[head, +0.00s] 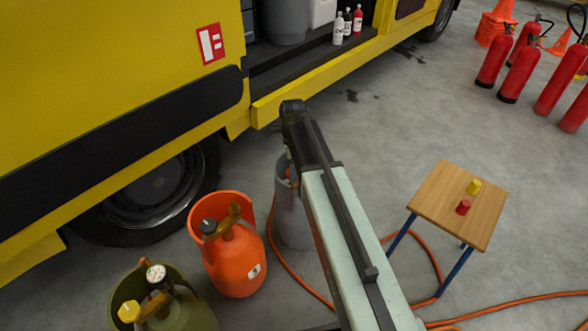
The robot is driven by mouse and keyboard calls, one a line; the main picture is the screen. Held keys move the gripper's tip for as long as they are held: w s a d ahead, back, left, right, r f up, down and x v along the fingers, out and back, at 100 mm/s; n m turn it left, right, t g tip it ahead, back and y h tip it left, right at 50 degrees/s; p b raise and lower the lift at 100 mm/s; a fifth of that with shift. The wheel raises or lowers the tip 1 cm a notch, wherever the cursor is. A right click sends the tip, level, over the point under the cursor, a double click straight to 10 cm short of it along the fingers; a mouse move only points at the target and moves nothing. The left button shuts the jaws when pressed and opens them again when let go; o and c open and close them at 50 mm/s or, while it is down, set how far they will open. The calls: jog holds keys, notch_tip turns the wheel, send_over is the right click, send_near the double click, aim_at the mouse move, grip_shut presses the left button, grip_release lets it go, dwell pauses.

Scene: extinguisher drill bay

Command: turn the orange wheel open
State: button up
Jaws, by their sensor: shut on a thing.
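A grey gas cylinder (293,218) stands on the floor in the middle of the head view, partly behind my arm. A small patch of the orange wheel (288,173) shows at its top; the rest is hidden by my arm. My gripper (291,158) is at the top of this cylinder, shut on the orange wheel. Its fingertips are mostly hidden, and how far the wheel is turned cannot be seen.
A yellow truck (100,60) is behind. A small wooden table (440,200) and an orange hose (520,300) are at the right.

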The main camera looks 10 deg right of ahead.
jog(key=n, duration=0.4)
jog(key=shift+w, duration=0.15)
jog(key=n, duration=0.9)
jog(key=shift+d, duration=0.1)
jog(key=n, duration=1.6)
jog(key=shift+d+n, duration=0.1)
jog(key=shift+n, duration=2)
